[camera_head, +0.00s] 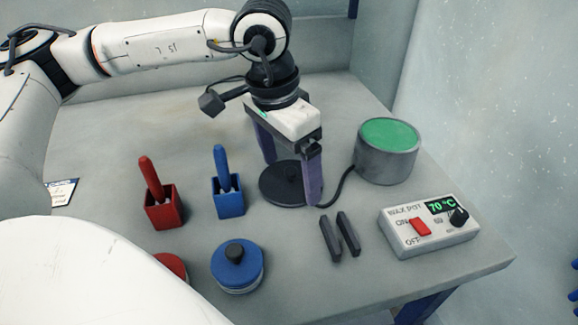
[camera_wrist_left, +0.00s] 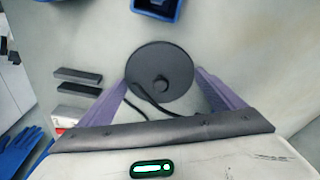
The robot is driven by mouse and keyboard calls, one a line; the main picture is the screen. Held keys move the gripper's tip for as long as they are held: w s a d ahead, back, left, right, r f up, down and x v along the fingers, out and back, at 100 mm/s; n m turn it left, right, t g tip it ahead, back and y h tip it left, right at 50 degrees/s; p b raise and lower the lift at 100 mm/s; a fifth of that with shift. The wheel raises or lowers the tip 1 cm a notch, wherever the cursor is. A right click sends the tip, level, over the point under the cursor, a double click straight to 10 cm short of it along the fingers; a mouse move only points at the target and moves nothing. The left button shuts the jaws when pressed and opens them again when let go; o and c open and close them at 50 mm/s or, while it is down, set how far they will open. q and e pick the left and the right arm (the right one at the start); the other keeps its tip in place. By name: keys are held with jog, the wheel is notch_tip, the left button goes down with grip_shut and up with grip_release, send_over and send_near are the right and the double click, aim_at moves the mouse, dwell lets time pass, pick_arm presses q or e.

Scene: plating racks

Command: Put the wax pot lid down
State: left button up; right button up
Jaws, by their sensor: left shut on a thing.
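The wax pot lid (camera_head: 278,190) is a dark grey round disc with a small knob on top. My left gripper (camera_head: 291,183) points down with its purple fingers on opposite sides of the lid's rim, shut on it. The lid lies level, low at the tabletop; whether it touches the table I cannot tell. In the left wrist view the lid (camera_wrist_left: 150,62) sits between both fingertips. The grey wax pot (camera_head: 387,165) stands uncovered to the right, with green wax (camera_head: 390,134) inside. My right gripper is not in view.
A control box (camera_head: 428,230) reading 70 °C and two dark bars (camera_head: 340,236) stand right of and in front of the lid. A cable runs beside the lid to the pot. Red (camera_head: 163,207) and blue (camera_head: 229,201) holders and a blue-lidded jar (camera_head: 238,268) are at left.

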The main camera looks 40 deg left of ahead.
aim_at(282, 185)
pick_arm(q)
jog(key=shift+f, duration=0.2)
jog(key=o, duration=0.9)
notch_tip(282, 185, up, 12)
jog(key=s+p, duration=0.1)
jog(key=shift+s+a+r, duration=0.2)
jog(key=shift+s, duration=0.15)
